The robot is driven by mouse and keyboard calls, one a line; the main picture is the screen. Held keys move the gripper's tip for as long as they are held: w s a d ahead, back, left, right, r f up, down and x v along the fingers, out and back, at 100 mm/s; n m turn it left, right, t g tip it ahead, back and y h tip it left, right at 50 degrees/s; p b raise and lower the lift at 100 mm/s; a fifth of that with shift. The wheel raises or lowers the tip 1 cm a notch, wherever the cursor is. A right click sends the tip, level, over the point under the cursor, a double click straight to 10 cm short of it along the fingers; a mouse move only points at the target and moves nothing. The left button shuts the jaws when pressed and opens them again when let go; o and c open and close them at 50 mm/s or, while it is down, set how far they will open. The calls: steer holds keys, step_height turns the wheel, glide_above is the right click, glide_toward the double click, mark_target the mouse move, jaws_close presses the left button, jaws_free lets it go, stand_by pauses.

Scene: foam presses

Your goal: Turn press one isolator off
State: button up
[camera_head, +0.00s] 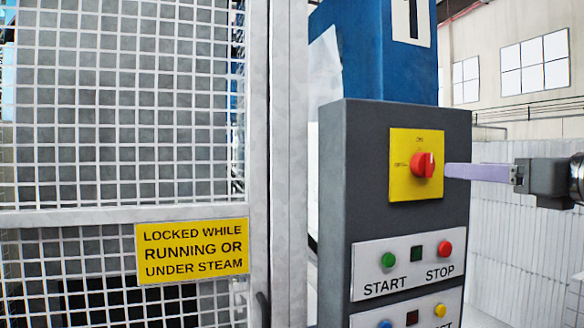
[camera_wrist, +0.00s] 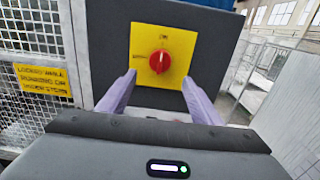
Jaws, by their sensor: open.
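The isolator is a red rotary knob (camera_head: 423,165) on a yellow plate (camera_head: 402,191), high on the dark grey control box (camera_head: 361,180) of press one. The knob has a pale mark on its face, and labels are printed above it and at its left. The knob also shows in the wrist view (camera_wrist: 159,61). My gripper (camera_head: 448,170) reaches in from the right in the head view. In the wrist view its two purple fingers (camera_wrist: 158,80) are apart, one on each side below the knob.
Below the isolator are a green START button (camera_head: 388,260), a red STOP button (camera_head: 445,248) and more buttons lower down. A mesh guard gate (camera_head: 120,110) with a yellow warning sign (camera_head: 192,251) stands at the left.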

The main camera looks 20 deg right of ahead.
mark_target(431, 168)
steer(key=shift+w+a, duration=0.15)
steer(key=shift+w, duration=4.85)
steer(key=shift+c, duration=0.6)
steer(key=c, duration=0.9)
